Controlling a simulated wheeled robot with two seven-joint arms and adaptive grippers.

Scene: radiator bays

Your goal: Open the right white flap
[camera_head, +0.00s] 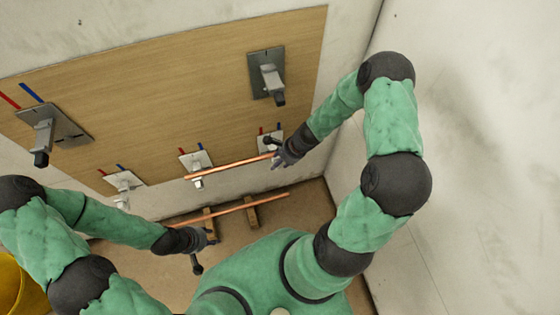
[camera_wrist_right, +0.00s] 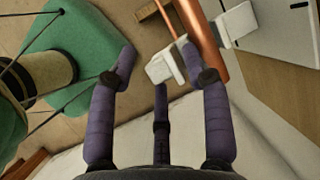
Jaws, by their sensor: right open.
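The right white flap (camera_wrist_right: 165,66) shows in the right wrist view as a small white block beside a copper pipe (camera_wrist_right: 204,45). In the head view its bracket (camera_head: 270,141) is partly hidden by my right gripper (camera_head: 276,152). The gripper's fingers are spread, and in the right wrist view (camera_wrist_right: 158,70) the flap appears near the right fingertip. I cannot tell whether they touch. The copper pipe (camera_head: 230,166) runs from the middle bracket to the right one. My left gripper (camera_head: 203,252) hangs low at the left, fingers apart, empty.
A wooden panel (camera_head: 170,80) on the wall carries a large bracket (camera_head: 267,75) and another at left (camera_head: 55,128). A middle bracket (camera_head: 196,162) holds a white flap. A second copper pipe (camera_head: 225,211) rests on wooden blocks (camera_head: 251,212) on the floor. A yellow bucket (camera_head: 12,285) stands at left.

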